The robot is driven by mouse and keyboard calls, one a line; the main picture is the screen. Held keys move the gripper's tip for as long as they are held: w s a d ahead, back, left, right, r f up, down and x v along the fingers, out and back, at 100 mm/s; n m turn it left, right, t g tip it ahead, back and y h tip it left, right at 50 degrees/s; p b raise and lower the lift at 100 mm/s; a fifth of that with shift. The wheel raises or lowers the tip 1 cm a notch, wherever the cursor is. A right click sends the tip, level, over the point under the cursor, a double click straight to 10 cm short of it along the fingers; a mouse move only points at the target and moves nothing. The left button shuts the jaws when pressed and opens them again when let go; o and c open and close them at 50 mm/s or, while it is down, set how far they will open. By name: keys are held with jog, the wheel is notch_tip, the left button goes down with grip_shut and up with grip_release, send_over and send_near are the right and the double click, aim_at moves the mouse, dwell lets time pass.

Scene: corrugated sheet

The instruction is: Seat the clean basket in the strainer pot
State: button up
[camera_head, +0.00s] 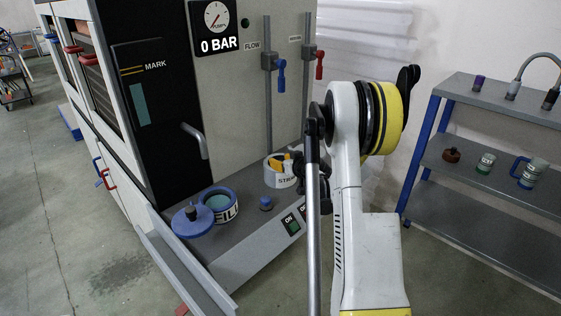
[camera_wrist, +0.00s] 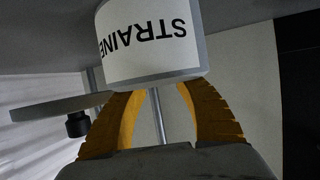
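The strainer pot (camera_head: 279,181) is a pale pot with a lettered label, standing on the machine's ledge beside the wall. The wrist view shows the pot (camera_wrist: 150,45) large and upside down, its rim downward in the picture. My gripper (camera_head: 285,161) is at the pot's mouth with its yellow fingers. In the wrist view my gripper (camera_wrist: 160,92) has its fingers apart along the visible part, and their tips are hidden behind the pot's rim. A grey rod (camera_wrist: 158,117) shows between them; I cannot tell whether they touch it. I cannot make out the clean basket.
A blue-rimmed filter pot (camera_head: 221,206) and a blue lid (camera_head: 192,219) stand left on the ledge. A grey disc (camera_wrist: 60,110) with a black knob is beside the strainer pot. Upright pipes (camera_head: 267,100) rise behind. A shelf rack (camera_head: 480,165) stands at right.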

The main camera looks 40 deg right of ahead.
jog(key=shift+r, duration=0.1)
jog(key=shift+r+p, duration=0.3)
jog(key=shift+p, duration=0.1)
jog(key=p+v, duration=0.3)
jog(key=v, duration=0.9)
jog(key=s+a+r+n+g+y, duration=0.15)
jog(key=a+r, duration=0.25)
jog(key=a, duration=0.8)
jog(key=a+r+g+y, duration=0.2)
jog(key=a+r, duration=0.3)
jog(key=a, duration=0.7)
jog(key=s+a+n+g, duration=0.1)
jog(key=s+a+g, duration=0.1)
jog(key=s+a, duration=1.2)
jog(key=s, duration=0.4)
jog(key=shift+a+r+g, duration=0.15)
jog(key=shift+g, duration=0.2)
jog(key=shift+h, duration=0.25)
